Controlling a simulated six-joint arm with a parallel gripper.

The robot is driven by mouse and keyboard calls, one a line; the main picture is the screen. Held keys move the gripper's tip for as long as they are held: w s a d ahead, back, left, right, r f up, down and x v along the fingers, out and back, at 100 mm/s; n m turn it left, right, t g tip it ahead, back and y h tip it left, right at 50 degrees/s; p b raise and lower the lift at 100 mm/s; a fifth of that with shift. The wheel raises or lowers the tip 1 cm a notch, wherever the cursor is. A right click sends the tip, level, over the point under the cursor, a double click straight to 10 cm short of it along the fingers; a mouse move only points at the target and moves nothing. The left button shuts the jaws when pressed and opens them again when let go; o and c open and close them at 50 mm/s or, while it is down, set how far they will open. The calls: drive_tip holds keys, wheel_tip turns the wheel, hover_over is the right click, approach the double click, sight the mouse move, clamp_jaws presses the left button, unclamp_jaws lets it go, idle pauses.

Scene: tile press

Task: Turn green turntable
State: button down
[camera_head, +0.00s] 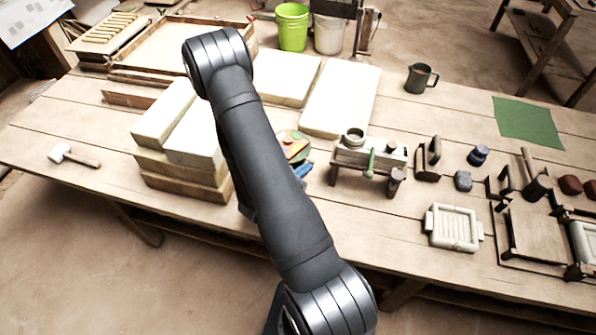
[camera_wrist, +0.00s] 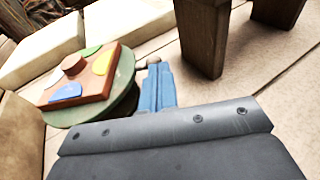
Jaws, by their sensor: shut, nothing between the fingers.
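The green turntable (camera_wrist: 127,82) is a round disc at the left of the wrist view. A red-brown square tile (camera_wrist: 97,88) with a round knob and green, yellow and blue patches lies on it. In the head view the turntable (camera_head: 284,134) is partly hidden behind my arm. My gripper (camera_wrist: 158,72) has blue fingers, shut together and empty, just right of the turntable's rim. The fingers (camera_head: 303,170) also show beside my arm in the head view. I cannot tell whether they touch the rim. A small pale round piece (camera_wrist: 153,60) shows just beyond the fingertips.
A small wooden bench (camera_head: 372,155) stands close to the right; its dark legs (camera_wrist: 203,40) rise near my fingers. Stacked pale blocks (camera_head: 180,140) are at the left. Pale slabs (camera_head: 340,98) lie behind. A white mould (camera_head: 454,228) and tools lie farther right.

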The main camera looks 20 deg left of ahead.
drive_tip(key=shift+w+d, duration=0.35)
drive_tip(key=shift+d, duration=0.1)
drive_tip(key=shift+w+d+n+t+y, duration=0.2)
drive_tip(key=shift+w+n+y, duration=0.15)
drive_tip(key=shift+y, duration=0.2)
drive_tip(key=shift+w+d+n+t+y, duration=0.2)
drive_tip(key=shift+n+y, duration=0.25)
drive_tip(key=shift+y, duration=0.1)
drive_tip(key=shift+r+x, duration=0.1)
drive_tip(key=shift+x, duration=0.5)
drive_tip(key=shift+r+x, duration=0.15)
drive_tip(key=shift+x, duration=0.5)
drive_tip(key=shift+w+d, duration=0.1)
drive_tip(key=shift+d, duration=0.15)
drive_tip(key=s+d+r, duration=0.1)
drive_tip(key=s, duration=0.8)
drive_tip(key=s+d+r, duration=0.1)
drive_tip(key=s, duration=0.3)
drive_tip(key=shift+s+d+r, duration=0.3)
drive_tip(key=shift+r, duration=0.05)
drive_tip(key=shift+w, duration=0.15)
drive_tip(key=w+a+f, duration=0.1)
drive_tip(key=w, duration=0.7)
drive_tip(key=w+a+f, duration=0.1)
drive_tip(key=w, duration=0.4)
drive_tip(key=shift+w+a+f, duration=0.15)
drive_tip(key=shift+a+f, duration=0.15)
drive_tip(key=shift+f, duration=0.05)
